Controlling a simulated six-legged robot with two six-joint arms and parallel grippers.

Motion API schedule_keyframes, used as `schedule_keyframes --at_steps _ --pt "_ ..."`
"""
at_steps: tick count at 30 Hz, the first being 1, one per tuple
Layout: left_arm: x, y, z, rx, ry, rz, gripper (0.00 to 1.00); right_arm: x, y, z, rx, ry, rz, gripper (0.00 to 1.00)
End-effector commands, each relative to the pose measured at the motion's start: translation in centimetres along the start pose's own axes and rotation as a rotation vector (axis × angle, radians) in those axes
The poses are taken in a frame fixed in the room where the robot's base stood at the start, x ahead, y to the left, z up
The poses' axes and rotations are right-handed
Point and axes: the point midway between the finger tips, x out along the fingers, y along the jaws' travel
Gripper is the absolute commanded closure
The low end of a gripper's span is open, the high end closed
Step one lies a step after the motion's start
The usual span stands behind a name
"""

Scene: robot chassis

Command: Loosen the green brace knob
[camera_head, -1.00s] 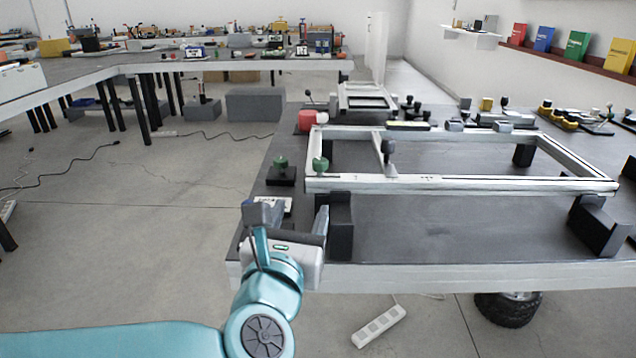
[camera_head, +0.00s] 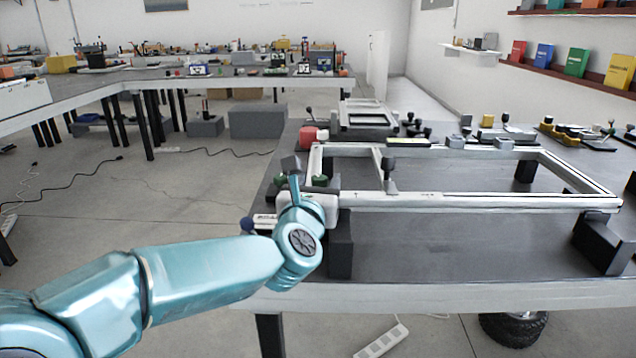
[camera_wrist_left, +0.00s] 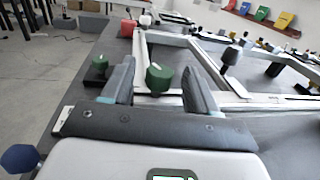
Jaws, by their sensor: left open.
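The green brace knob (camera_wrist_left: 159,78) stands upright at the near-left corner of the pale metal frame (camera_wrist_left: 150,52). My left gripper (camera_wrist_left: 158,68) is open, with one finger on each side of this knob in the left wrist view. Gaps show between the knob and both fingers. In the head view the green knob (camera_head: 320,181) is partly hidden by my left gripper (camera_head: 311,168). A second green knob (camera_wrist_left: 97,65), on a dark base, stands outside the left finger. My right gripper is not in view.
A black-knobbed post (camera_head: 388,168) stands on the frame's crossbar to the right. A red block (camera_head: 308,134) sits at the frame's far-left corner. Dark supports (camera_head: 340,250) hold the frame above the grey tabletop (camera_head: 450,255). A dark blue knob (camera_wrist_left: 20,158) is at lower left.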

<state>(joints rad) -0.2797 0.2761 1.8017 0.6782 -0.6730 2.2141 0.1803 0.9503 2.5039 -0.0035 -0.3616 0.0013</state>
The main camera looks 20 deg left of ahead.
Motion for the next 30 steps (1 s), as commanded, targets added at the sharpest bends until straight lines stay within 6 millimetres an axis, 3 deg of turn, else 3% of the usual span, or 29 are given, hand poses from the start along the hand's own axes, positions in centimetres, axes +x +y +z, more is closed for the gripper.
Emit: schedule_keyframes --at_steps 7,8,12,13,23,30 --pt "0.20 -0.04 -0.04 0.001 0.000 0.000 0.41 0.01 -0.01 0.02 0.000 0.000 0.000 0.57" --pt "0.19 -0.04 -0.03 0.001 0.000 0.000 0.48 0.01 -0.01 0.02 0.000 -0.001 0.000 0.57" --pt "0.17 -0.05 -0.02 0.001 0.000 0.000 0.93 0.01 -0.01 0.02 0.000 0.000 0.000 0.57" --pt "0.17 -0.05 -0.02 0.001 0.000 0.000 0.98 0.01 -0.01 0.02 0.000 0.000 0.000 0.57" --pt "0.14 -0.24 -0.01 0.001 0.000 0.036 0.97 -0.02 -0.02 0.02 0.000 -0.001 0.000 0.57" --pt "0.16 -0.61 -0.05 0.002 0.000 0.175 0.97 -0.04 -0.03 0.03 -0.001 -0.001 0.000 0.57"
